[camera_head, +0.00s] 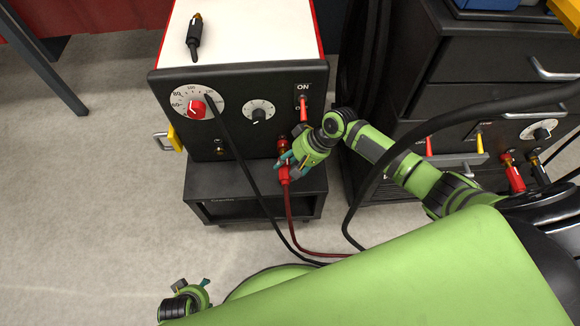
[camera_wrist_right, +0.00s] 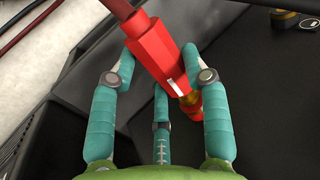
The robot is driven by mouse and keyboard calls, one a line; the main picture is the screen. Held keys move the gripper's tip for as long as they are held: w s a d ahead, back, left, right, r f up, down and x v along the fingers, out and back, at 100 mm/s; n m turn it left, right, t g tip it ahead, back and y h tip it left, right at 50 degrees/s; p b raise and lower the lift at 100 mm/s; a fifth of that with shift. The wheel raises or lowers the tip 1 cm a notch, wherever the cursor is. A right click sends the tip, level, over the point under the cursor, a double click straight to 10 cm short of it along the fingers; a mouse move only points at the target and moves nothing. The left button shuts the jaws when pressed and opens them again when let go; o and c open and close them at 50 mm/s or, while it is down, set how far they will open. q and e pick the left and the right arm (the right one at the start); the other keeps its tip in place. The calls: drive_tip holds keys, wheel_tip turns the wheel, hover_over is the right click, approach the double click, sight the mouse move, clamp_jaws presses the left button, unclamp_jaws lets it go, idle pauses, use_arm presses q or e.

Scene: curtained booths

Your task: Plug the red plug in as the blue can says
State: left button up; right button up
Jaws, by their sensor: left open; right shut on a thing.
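The red plug (camera_head: 284,173) is held by my right gripper (camera_head: 287,160) in front of the black machine's lower panel, its red cable hanging down. Whether the tip is inserted I cannot tell. A red socket (camera_head: 282,144) shows just above the plug, partly beside the gripper. My left gripper (camera_head: 188,296) is open and empty, low at the left over the floor. I cannot identify a blue can.
The machine's white top (camera_head: 258,30) carries a black plug (camera_head: 194,36). Its front has a red-knob dial (camera_head: 197,109), a black-knob dial (camera_head: 258,113), a red switch (camera_head: 303,108) and a black socket (camera_head: 219,149). Black cables cross nearby. A second machine (camera_head: 485,62) stands right.

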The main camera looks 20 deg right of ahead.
drive_tip(key=shift+w, duration=0.25)
drive_tip(key=o, duration=1.3)
drive_tip(key=shift+o, duration=0.2)
drive_tip(key=shift+d, duration=0.1)
drive_tip(key=v, duration=1.2)
